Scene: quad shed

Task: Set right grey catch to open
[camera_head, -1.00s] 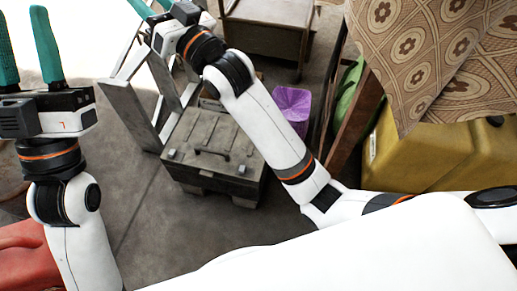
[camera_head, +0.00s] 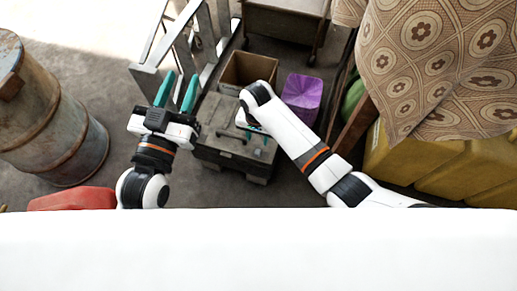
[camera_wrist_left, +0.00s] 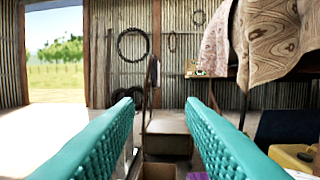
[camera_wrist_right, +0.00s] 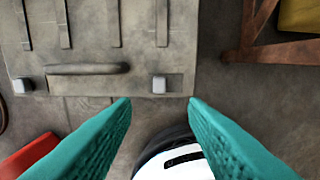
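A dark grey chest (camera_head: 218,112) stands on the floor, its right part covered by my right arm in the head view. In the right wrist view the chest (camera_wrist_right: 90,45) shows a bar handle (camera_wrist_right: 88,69) between the left grey catch (camera_wrist_right: 22,86) and the right grey catch (camera_wrist_right: 159,84). I cannot tell how the catches are set. My right gripper (camera_wrist_right: 160,105) is open and empty, the right catch showing between its fingertips, with no visible contact. My left gripper (camera_head: 177,90) is open and empty, left of the chest; its fingers also show in the left wrist view (camera_wrist_left: 160,103).
A cardboard box (camera_head: 247,70) and a purple container (camera_head: 302,93) stand behind the chest. A rusty barrel (camera_head: 50,120) and a red object (camera_head: 75,198) are at left. A metal frame (camera_head: 180,60) stands behind my left gripper. Yellow containers (camera_head: 430,165) are at right.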

